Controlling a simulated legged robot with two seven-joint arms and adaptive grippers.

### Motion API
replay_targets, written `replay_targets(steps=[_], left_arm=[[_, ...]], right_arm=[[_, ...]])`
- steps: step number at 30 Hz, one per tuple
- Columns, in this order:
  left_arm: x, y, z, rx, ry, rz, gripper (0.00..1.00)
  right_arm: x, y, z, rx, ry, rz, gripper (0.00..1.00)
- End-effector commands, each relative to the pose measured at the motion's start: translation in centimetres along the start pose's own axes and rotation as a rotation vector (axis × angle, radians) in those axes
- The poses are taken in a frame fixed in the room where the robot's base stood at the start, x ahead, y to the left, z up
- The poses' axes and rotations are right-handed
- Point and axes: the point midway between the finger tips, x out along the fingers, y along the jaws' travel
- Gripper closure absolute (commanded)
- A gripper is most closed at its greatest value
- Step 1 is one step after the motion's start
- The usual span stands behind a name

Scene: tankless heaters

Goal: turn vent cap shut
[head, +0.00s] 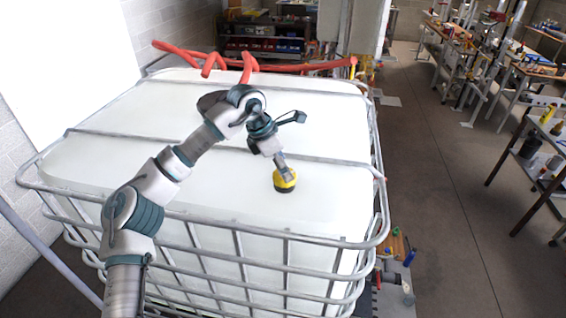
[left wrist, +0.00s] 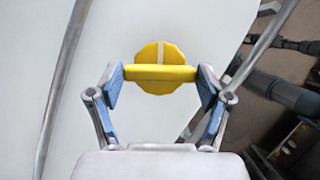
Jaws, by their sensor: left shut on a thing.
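The vent cap (head: 283,186) is yellow with a dark base and sits on top of the white tank (head: 120,140). In the left wrist view the cap (left wrist: 160,54) shows as a yellow disc with a raised yellow bar (left wrist: 160,73) across it. My left gripper (head: 287,175) reaches down onto the cap from above. In the left wrist view its two blue-padded fingers (left wrist: 160,78) are at the two ends of the bar, shut on it. The dark base is hidden in the left wrist view. My right gripper is not in view.
A metal cage (head: 230,228) surrounds the tank, with bars across its top. A red hose (head: 300,67) lies along the tank's far edge. Workbenches (head: 480,60) with tools stand at the right. The floor (head: 440,180) between is mostly clear.

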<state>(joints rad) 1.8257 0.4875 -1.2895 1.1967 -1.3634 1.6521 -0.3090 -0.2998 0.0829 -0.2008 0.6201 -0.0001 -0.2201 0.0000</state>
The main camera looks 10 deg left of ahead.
Motion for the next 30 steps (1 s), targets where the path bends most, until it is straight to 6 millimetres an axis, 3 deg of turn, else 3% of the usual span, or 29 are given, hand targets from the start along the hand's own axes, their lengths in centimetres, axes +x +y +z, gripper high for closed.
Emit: replay_targets(steps=[15, 30], left_arm=[[0.19, 0.23, -0.05, 0.349, 0.003, -0.147, 0.57], [0.10, 0.29, -0.01, 0.442, 0.001, -0.182, 0.57]], right_arm=[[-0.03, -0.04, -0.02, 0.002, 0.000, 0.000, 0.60], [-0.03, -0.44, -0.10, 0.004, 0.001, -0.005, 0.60]])
